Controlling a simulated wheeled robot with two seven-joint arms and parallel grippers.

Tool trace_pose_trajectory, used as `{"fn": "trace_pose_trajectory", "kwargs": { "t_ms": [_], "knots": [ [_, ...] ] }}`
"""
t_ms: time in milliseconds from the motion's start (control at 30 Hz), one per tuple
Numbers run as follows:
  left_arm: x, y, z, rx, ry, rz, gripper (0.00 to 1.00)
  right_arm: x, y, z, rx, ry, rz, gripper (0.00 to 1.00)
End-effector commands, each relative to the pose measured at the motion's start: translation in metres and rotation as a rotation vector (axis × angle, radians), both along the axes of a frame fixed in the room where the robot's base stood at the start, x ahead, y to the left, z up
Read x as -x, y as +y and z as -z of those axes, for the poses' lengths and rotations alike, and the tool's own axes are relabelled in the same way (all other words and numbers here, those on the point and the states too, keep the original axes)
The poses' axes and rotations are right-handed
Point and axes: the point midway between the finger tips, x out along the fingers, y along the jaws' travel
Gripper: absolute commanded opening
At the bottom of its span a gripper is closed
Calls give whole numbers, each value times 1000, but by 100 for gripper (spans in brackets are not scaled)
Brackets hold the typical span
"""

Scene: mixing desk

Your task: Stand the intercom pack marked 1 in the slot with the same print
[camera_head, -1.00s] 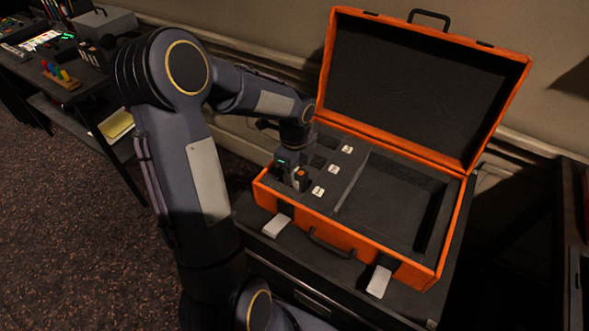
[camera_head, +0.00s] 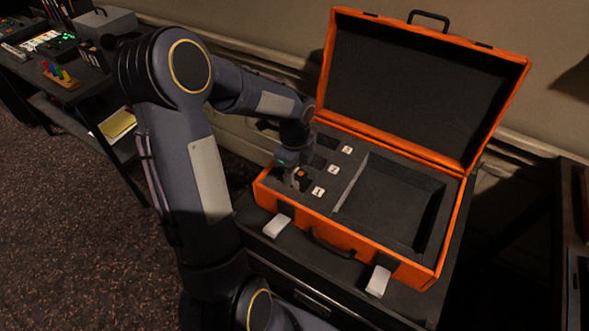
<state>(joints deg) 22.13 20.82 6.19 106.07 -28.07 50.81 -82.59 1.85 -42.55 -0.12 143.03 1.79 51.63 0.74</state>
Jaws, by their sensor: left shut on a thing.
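The open orange case (camera_head: 345,240) has a dark foam insert with a row of slots on its left side. Each slot has a white print card beside it; the front card (camera_head: 318,192) appears to read 1. My left gripper (camera_head: 294,174) is shut on the dark intercom pack (camera_head: 300,179), which shows a small orange patch on top. The pack is upright at the front slot, beside the front card, and looks sunk partly into it. My gripper hides much of the pack and slot, and I cannot read the pack's mark. My right gripper is out of view.
The raised case lid (camera_head: 420,90) stands behind the insert. A wide empty compartment (camera_head: 390,200) fills the case's right side. Two pale latches hang at its front. A desk with a coloured marker rack (camera_head: 60,75) stands at the far left.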

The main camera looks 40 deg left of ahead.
Motion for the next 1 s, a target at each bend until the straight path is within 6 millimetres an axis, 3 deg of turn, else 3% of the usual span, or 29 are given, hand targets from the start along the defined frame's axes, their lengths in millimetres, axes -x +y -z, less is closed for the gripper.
{"fn": "trace_pose_trajectory", "kwargs": {
  "t_ms": [967, 1000],
  "knots": [
    [0, 0, 6, 0, 0, 0, 0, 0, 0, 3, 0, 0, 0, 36],
    [0, 0, 6, 0, -1, 0, 35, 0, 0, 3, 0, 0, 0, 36]
  ]
}}
